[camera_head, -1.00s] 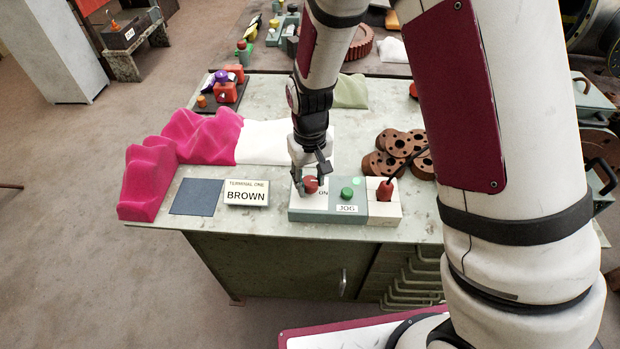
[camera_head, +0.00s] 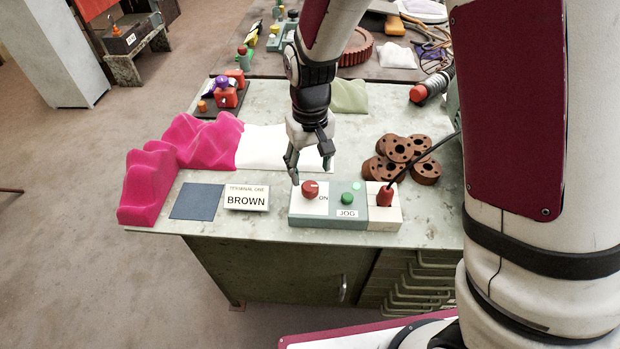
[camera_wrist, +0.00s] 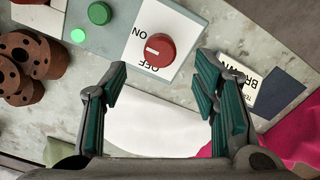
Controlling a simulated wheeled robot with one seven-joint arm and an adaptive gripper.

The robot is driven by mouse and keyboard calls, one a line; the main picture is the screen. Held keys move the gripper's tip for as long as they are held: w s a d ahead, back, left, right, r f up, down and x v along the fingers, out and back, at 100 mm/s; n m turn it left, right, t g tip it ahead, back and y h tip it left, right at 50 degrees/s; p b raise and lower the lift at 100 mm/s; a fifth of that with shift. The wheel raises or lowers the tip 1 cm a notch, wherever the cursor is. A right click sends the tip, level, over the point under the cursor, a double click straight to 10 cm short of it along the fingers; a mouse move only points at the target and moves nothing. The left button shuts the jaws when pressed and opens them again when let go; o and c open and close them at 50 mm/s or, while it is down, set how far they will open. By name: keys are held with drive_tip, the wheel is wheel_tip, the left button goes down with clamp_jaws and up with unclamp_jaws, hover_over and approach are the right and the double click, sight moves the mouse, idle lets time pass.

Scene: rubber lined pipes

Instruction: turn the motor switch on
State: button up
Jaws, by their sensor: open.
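The motor switch is a round red knob (camera_head: 311,190) on a white plate of the grey-green control box (camera_head: 347,222). In the wrist view the knob (camera_wrist: 158,50) has a short white mark pointing toward the picture's left. The ON label is up-left of it, and the OFF label is just below it, partly covered by the knob. My gripper (camera_head: 293,172) is above and behind the knob, apart from it. In the wrist view my gripper (camera_wrist: 162,78) has its fingers spread wide and nothing between them.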

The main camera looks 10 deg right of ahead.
drive_tip(key=shift+r, duration=2.75)
wheel_tip(320, 180, up, 13)
drive_tip(key=m+t, duration=0.1)
drive_tip(key=t, duration=0.2)
hover_over(311, 186)
drive_tip(key=s+d, duration=0.7)
drive_tip(key=s+d+r+m+t, duration=0.1)
drive_tip(key=s+d+r, duration=0.1)
drive_tip(key=s, duration=0.4)
drive_tip(key=s+d+r+m+t, duration=0.1)
drive_tip(key=s+d+r, duration=0.2)
drive_tip(key=s, duration=0.3)
drive_tip(key=shift+s+d+r+t, duration=0.2)
drive_tip(key=shift+r+t, duration=0.1)
drive_tip(key=shift+r, duration=0.1)
